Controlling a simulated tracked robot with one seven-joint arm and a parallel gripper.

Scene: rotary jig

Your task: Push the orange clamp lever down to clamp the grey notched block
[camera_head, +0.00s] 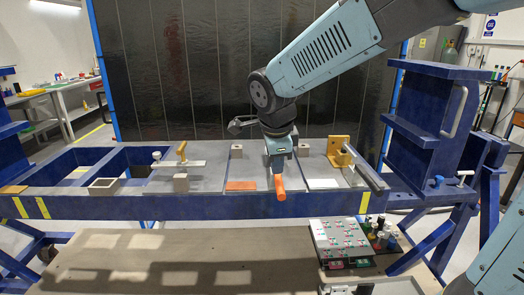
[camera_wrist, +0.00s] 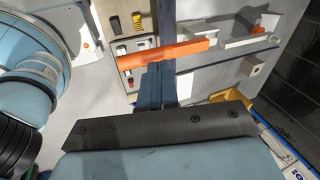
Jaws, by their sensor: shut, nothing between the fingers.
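The orange clamp lever (camera_head: 279,188) points out over the front of the blue bench, near its middle. In the wrist view the lever (camera_wrist: 165,52) lies across the blue beam, with a pale bar (camera_wrist: 250,41) to its right. My gripper (camera_head: 277,168) is shut and empty, pointing down just above the lever's rear end; I cannot tell whether it touches. Its fingertips are not clear in the wrist view. I cannot tell which small grey block is the notched one; a grey block with a hole (camera_wrist: 255,68) shows in the wrist view.
A yellow bracket (camera_head: 338,150) stands right of my gripper, and another yellow piece (camera_head: 181,150) stands left above a white bar. An orange pad (camera_head: 241,185) and white pad (camera_head: 322,184) lie on the plates. A button panel (camera_head: 340,240) sits below, at front right.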

